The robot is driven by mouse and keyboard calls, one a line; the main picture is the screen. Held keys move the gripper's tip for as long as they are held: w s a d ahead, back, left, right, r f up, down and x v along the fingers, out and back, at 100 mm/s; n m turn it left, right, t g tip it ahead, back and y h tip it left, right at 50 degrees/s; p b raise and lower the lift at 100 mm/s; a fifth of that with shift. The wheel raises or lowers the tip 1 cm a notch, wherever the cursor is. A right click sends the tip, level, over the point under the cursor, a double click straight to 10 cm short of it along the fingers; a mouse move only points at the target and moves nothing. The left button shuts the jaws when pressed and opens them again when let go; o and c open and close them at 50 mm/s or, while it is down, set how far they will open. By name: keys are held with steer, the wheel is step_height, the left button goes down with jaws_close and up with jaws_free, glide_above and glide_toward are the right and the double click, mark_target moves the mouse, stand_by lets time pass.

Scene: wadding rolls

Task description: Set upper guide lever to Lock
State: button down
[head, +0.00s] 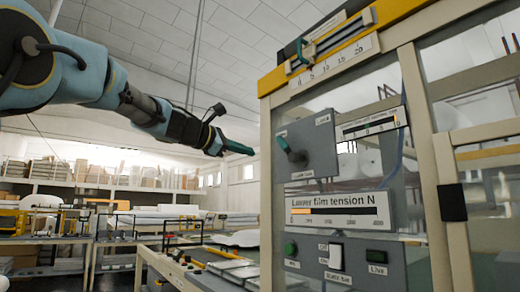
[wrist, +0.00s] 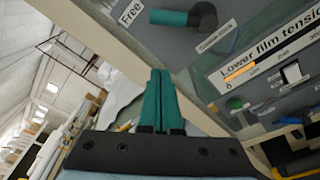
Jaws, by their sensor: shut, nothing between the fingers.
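The guide lever (head: 284,143) has a green handle on a dark round hub and sits on a grey panel (head: 318,158) of the machine. In the head view its handle tilts up and left. A label at the panel's upper right appears to read Lock (head: 322,119). In the wrist view the lever handle (wrist: 168,17) points toward the Free label (wrist: 131,12). My gripper (head: 250,151) is left of the panel, apart from the lever. Its green fingers (wrist: 160,75) are together and empty in the wrist view.
Above the panel is a yellow rail with a slider and scale (head: 335,62). Below are a "Lower film tension N" display (head: 340,210), a green button (head: 290,249), a white rocker switch (head: 335,256) and a Live button (head: 377,257). A cream frame post (head: 266,190) edges the panel's left side.

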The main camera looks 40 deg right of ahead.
mark_target(289, 149)
steer(key=d+p, duration=0.1)
steer(key=d, duration=0.2)
steer(key=d+p, duration=0.1)
steer(key=d, duration=0.2)
steer(key=d+p, duration=0.2)
steer(key=d, duration=0.1)
steer(key=shift+w+d+f, duration=0.15)
steer(key=shift+d+f, duration=0.1)
steer(key=shift+s+a+r+p, duration=0.25)
steer(key=shift+s+r, duration=0.15)
steer(key=shift+s, duration=0.05)
steer(key=shift+s+a+r+p, duration=0.2)
steer(key=shift+s+r, duration=0.15)
steer(key=shift+s, duration=0.1)
steer(key=shift+s+a+r, duration=0.15)
steer(key=shift+s+r, duration=0.15)
steer(key=shift+s, duration=0.25)
